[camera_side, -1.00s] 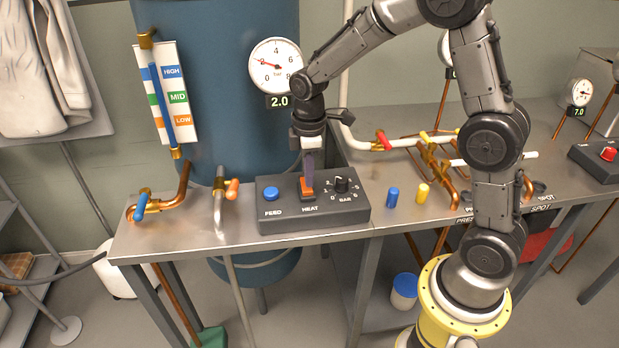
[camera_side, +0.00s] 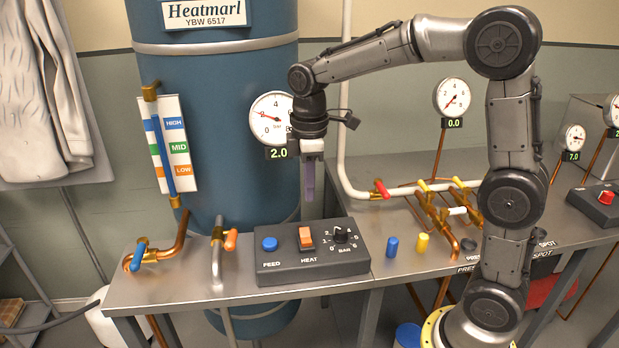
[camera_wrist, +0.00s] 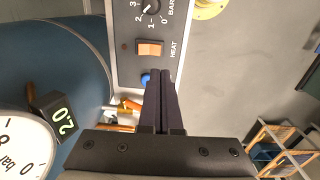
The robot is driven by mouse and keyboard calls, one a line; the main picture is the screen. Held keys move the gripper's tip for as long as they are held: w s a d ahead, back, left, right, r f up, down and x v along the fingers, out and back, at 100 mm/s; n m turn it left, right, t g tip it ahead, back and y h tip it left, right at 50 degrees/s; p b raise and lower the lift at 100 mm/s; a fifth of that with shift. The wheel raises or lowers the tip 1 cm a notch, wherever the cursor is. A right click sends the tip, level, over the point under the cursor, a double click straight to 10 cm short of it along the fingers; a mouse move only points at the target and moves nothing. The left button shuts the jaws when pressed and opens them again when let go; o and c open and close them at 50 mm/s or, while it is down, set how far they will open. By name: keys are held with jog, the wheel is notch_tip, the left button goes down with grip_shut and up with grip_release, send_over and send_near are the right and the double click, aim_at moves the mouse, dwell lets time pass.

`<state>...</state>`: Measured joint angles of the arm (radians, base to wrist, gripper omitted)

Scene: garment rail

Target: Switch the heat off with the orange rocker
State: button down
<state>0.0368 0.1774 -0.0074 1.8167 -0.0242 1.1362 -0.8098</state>
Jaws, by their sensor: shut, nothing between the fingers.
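The orange rocker (camera_side: 306,238) is set in a dark control box marked HEAT (camera_side: 340,262), between a blue FEED button (camera_side: 270,244) and a black BAR knob (camera_side: 341,233). In the wrist view the rocker (camera_wrist: 149,48) lies beyond the fingertips, with a small dark red dot beside it. I cannot tell its on or off side from its tilt. My gripper (camera_side: 309,198) is shut and empty, pointing down and raised above the box, apart from the rocker. Its dark fingers (camera_wrist: 160,72) are together in the wrist view and partly cover the box near the blue button.
A blue boiler (camera_side: 215,100) stands behind the bench, with a round gauge (camera_side: 272,118) reading 2.0 near my gripper. Valves with blue (camera_side: 139,254) and orange (camera_side: 231,239) handles stand left of the box. Blue (camera_side: 392,246) and yellow (camera_side: 422,243) pegs stand on its right.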

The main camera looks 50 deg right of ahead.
jog(key=shift+s+a+r, duration=0.1)
jog(key=shift+r, duration=0.55)
jog(key=shift+s+a+r, duration=0.1)
jog(key=shift+r, duration=0.55)
